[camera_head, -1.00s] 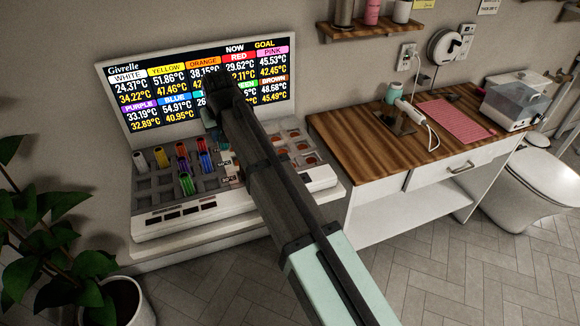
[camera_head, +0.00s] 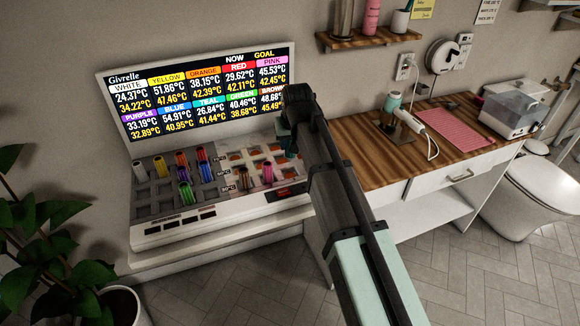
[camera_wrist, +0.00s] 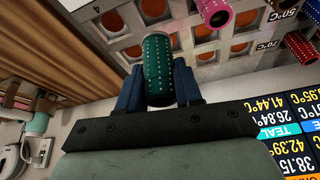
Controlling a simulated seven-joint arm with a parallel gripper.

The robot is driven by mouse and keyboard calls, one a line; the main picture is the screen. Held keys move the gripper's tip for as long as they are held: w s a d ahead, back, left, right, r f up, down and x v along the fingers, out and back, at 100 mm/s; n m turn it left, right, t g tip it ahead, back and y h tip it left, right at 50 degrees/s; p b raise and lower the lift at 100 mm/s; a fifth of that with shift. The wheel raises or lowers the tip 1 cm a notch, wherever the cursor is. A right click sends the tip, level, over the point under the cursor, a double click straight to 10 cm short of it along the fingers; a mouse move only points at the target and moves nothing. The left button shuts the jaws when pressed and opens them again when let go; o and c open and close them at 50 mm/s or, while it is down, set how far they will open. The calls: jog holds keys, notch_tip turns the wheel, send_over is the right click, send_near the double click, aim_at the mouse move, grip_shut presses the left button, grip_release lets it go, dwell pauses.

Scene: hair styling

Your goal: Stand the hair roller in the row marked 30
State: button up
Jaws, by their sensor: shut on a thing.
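My gripper (camera_wrist: 160,90) is shut on a teal hair roller (camera_wrist: 158,68) with pale dots. The blue fingers press it from both sides in the wrist view. In the head view, my gripper (camera_head: 290,140) is above the right end of the roller station (camera_head: 170,232), and the dark arm partly hides the roller. Below it are square sockets with orange-red bottoms. Temperature labels stand beside the rows; 50°C and 70°C look readable in the wrist view.
A brown roller (camera_wrist: 152,9) and a pink roller (camera_wrist: 214,12) stand in sockets near the held one. Several coloured rollers stand in the left part of the station. A display board (camera_head: 200,95) rises behind. A wooden counter (camera_head: 375,155) adjoins on the right.

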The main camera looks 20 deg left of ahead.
aim_at(291, 158)
jog(key=shift+f, duration=4.1)
jog(key=shift+f, duration=0.15)
jog(key=o, duration=1)
jog(key=shift+o, duration=0.2)
jog(key=v, duration=1.2)
